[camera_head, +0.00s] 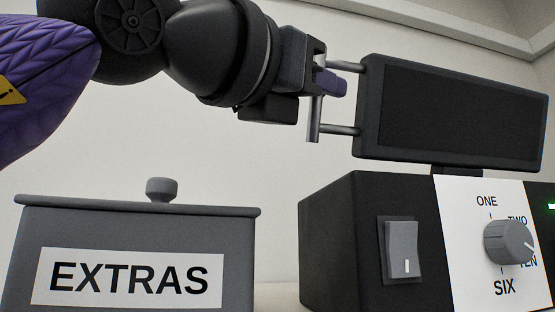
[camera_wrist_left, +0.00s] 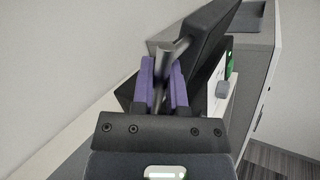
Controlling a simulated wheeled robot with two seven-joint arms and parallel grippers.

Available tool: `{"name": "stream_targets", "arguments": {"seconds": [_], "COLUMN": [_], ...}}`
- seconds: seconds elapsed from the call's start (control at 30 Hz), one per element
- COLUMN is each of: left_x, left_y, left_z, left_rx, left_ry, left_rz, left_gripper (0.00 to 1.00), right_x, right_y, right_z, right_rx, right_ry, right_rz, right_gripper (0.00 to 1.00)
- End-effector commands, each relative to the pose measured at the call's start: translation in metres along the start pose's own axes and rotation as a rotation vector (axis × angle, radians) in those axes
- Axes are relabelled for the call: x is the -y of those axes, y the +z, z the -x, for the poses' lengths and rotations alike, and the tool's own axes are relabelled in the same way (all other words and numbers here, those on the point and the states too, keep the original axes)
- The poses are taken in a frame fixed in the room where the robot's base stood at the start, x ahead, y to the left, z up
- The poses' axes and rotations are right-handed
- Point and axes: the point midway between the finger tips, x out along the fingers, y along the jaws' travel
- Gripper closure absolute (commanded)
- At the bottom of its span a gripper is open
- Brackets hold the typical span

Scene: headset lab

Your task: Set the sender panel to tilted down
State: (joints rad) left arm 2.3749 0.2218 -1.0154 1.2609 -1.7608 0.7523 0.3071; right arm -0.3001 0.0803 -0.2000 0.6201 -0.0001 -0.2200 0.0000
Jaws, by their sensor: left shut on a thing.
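The sender panel (camera_head: 455,115) is a flat black screen on a short mount above a black box. A metal bar handle (camera_head: 314,120) stands out from its left side on two rods. My left gripper (camera_head: 328,82) is shut on this handle, its purple fingers on either side of the bar. In the left wrist view the gripper (camera_wrist_left: 163,82) holds the handle (camera_wrist_left: 172,50) between its fingers, and the panel (camera_wrist_left: 212,35) leans at a slant behind it. The head view does not show clearly how far the panel is tilted. My right gripper is not in view.
The black box (camera_head: 340,240) below carries a grey rocker switch (camera_head: 402,250) and a round knob (camera_head: 509,241) on a white label plate. A grey lidded box marked EXTRAS (camera_head: 225,265) stands at the lower left. The wall behind is bare.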

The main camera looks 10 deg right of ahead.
Motion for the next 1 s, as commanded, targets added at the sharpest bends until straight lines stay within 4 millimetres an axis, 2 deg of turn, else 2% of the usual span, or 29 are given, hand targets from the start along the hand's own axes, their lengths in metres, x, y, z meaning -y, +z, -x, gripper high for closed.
{"name": "stream_targets", "arguments": {"seconds": [0.03,0.2,0.77,0.8,0.93,1.0], "left_x": [0.003,0.006,0.008,0.008,0.008,0.008], "left_y": [-0.002,-0.001,0.000,0.000,0.000,0.000], "left_z": [0.002,0.004,0.005,0.005,0.005,0.005], "left_rx": [0.017,0.048,0.064,0.064,0.063,0.063], "left_ry": [0.000,-0.001,-0.002,-0.002,-0.002,-0.002], "left_rz": [-0.017,-0.068,-0.096,-0.096,-0.095,-0.095], "left_gripper": [1.00,1.00,1.00,0.77,0.50,0.50], "right_x": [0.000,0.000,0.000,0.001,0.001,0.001], "right_y": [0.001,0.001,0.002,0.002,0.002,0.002], "right_z": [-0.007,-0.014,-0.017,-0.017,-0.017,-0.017], "right_rx": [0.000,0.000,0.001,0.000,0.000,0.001], "right_ry": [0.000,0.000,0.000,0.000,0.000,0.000], "right_rz": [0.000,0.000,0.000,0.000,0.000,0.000], "right_gripper": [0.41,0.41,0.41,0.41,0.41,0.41]}}
